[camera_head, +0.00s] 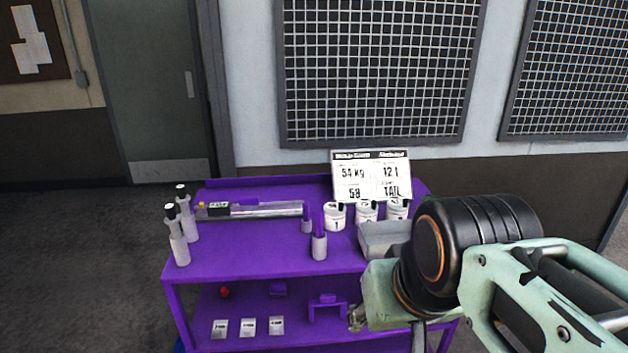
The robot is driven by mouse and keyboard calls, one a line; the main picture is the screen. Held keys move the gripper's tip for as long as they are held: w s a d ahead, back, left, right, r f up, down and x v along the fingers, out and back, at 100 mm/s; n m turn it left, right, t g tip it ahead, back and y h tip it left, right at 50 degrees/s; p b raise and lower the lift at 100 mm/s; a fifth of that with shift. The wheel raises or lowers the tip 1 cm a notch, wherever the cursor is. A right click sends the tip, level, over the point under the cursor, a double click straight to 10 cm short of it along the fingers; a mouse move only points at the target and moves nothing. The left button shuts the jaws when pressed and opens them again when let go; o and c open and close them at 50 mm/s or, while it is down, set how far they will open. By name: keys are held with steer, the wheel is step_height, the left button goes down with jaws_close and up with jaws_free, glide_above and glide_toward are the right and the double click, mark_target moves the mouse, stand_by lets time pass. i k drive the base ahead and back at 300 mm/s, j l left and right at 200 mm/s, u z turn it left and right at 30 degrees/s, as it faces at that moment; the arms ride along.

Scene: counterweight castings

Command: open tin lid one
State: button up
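Three small white tins stand in a row at the right of the purple cart's top. The leftmost tin (335,222) shows a "1" on its front. The middle tin (366,217) and the right tin (397,212) stand beside it. Their tops look pale with dark marks, and whether each lid is on is too small to tell. My arm, mint green with a black joint, reaches in from the right, in front of the cart's right end. I cannot make out gripper fingers in this view.
The purple cart (240,262) also holds a grey open tray (384,238), a sign board (371,178), purple-topped holders (319,246), a long metal bar (266,210) and white bottles (178,240). Cards (248,327) lie on the lower shelf. The cart top's front middle is clear.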

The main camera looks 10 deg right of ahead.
mark_target(334, 207)
steer(key=i+l, duration=0.7)
steer(key=l, duration=0.2)
